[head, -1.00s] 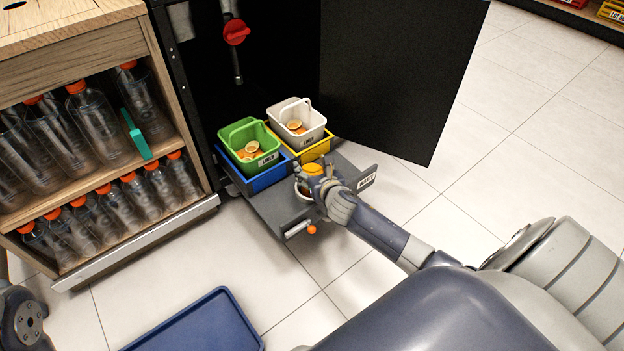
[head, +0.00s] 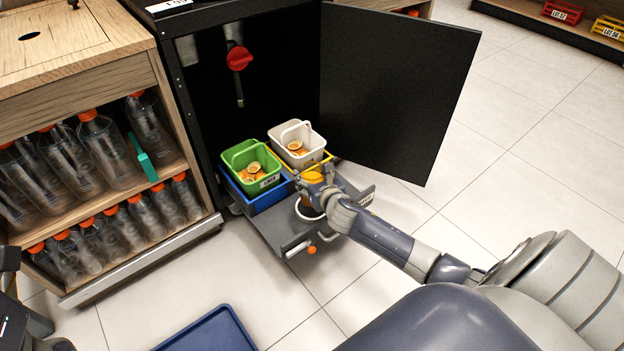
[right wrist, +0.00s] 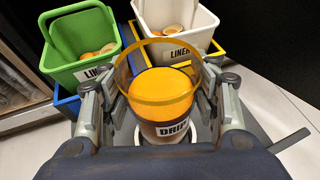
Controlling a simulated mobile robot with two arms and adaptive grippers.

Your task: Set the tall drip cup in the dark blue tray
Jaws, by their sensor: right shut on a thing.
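The tall drip cup (right wrist: 163,95) has an amber rim, orange contents and a DRIP label. In the head view the cup (head: 312,178) stands upright over a white ring on the grey pull-out drawer. My right gripper (head: 322,180) is shut on it; in the right wrist view its fingers (right wrist: 160,100) press the cup from both sides. Whether the cup's base touches the drawer is hidden. The dark blue tray (head: 212,330) lies on the floor at the bottom of the head view, partly cut off and empty where it shows.
A green liner bin (head: 262,184) in a blue holder and a white liner bin (head: 312,152) in a yellow holder hold orange halves behind the cup. The black cabinet door (head: 400,90) stands open at right. A bottle shelf (head: 110,195) stands at left. Floor between drawer and tray is clear.

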